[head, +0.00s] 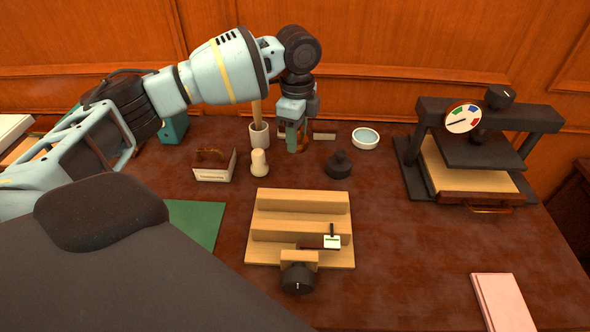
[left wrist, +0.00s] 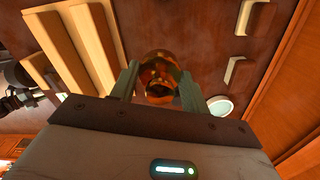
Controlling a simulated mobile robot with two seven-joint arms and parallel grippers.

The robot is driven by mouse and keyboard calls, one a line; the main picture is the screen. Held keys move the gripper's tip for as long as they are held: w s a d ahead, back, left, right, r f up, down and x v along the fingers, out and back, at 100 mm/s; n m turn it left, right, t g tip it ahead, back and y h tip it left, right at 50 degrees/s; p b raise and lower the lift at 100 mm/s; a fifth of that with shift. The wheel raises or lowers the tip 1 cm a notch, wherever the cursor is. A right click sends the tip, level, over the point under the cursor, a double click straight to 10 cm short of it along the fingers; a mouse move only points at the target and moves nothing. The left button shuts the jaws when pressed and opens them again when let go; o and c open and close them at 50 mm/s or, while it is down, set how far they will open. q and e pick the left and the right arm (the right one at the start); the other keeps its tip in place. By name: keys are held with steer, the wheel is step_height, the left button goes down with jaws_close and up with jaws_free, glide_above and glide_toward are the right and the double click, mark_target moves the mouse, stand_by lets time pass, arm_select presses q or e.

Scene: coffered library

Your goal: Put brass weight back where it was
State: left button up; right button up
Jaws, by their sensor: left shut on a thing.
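My left gripper (head: 297,140) reaches down over the back middle of the desk. It is shut on a shiny amber-brown rounded thing, which looks like the brass weight (left wrist: 159,77). In the left wrist view this thing sits between the two green fingers; in the head view only a small brown part shows beside the fingers. I cannot tell whether it touches the desk. A dark knobbed weight-like piece (head: 339,166) stands just right of and in front of the gripper. My right gripper is not in view.
A stepped wooden stand (head: 265,228) is in front of the gripper. A cream peg-like piece (head: 259,165), a cup (head: 259,139) and a wooden-topped block (head: 214,168) stand left. A round dish (head: 365,144) and press (head: 437,190) stand right.

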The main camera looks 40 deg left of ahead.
arm_select(q)
steer(key=shift+w+a+m+b, duration=0.15)
steer(key=shift+w+a+m, duration=0.35)
steer(key=shift+a+m, duration=0.2)
steer(key=shift+w+a+m+b, duration=0.15)
steer(key=shift+w+a+m, duration=0.4)
steer(key=shift+m, duration=0.25)
steer(key=shift+f, duration=3.1)
steer(key=shift+f, duration=0.1)
steer(key=shift+s+f, duration=0.1)
steer(key=shift+f, duration=1.75)
steer(key=o, duration=1.4)
steer(key=shift+f, duration=0.1)
steer(key=shift+o, duration=0.2)
step_height(320, 180, up, 12)
